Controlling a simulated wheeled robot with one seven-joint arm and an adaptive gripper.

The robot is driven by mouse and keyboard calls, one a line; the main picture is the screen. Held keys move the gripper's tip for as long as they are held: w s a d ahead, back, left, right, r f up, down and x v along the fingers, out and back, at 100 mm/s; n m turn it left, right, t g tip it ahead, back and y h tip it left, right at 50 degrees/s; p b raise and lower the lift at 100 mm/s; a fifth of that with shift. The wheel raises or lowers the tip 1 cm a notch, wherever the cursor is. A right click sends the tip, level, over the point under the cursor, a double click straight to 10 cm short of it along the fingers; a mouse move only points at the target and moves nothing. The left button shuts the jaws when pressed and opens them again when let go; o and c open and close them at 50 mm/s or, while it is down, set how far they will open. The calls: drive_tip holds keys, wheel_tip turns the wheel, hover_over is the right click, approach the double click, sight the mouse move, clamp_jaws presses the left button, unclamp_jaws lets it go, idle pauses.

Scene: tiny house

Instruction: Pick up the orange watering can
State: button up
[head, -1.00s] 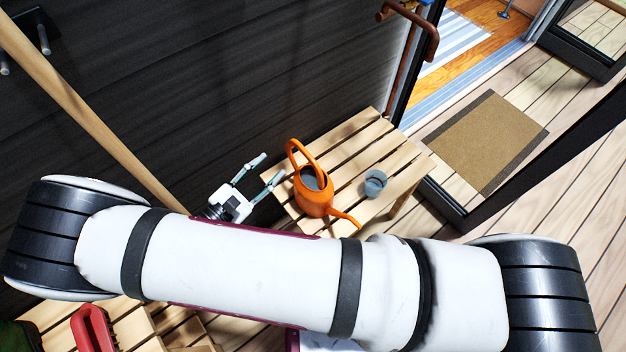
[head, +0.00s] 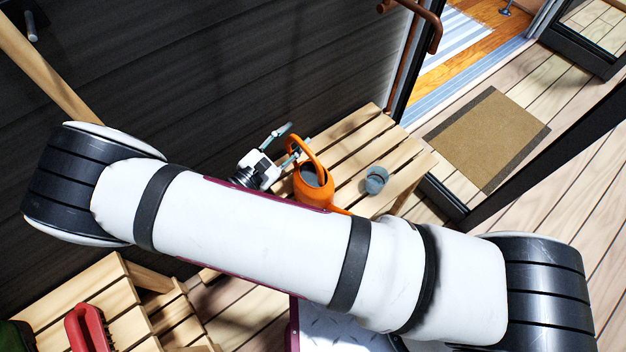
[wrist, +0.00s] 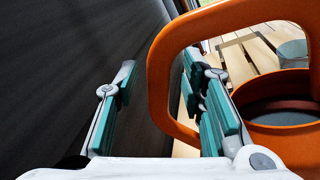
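The orange watering can (head: 311,190) stands on a slatted wooden bench in the head view, its handle arched upward. My arm hides its lower front and part of its spout. My gripper (head: 293,135) is at the can's left, its fingers apart near the handle. In the wrist view, the handle (wrist: 161,75) fills the upper middle and the can's round opening shows at right. One side of the handle appears between the two open fingers, and the right finger shows within the loop's outline. I cannot tell whether it touches the handle.
A small grey-blue cup (head: 376,180) stands on the bench (head: 350,140) right of the can. A dark wall (head: 200,90) runs close behind my gripper. A wooden pole (head: 45,75) leans at left. A doormat (head: 490,140) lies on the deck at right.

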drive_tip(key=shift+c, duration=0.6)
clamp_jaws()
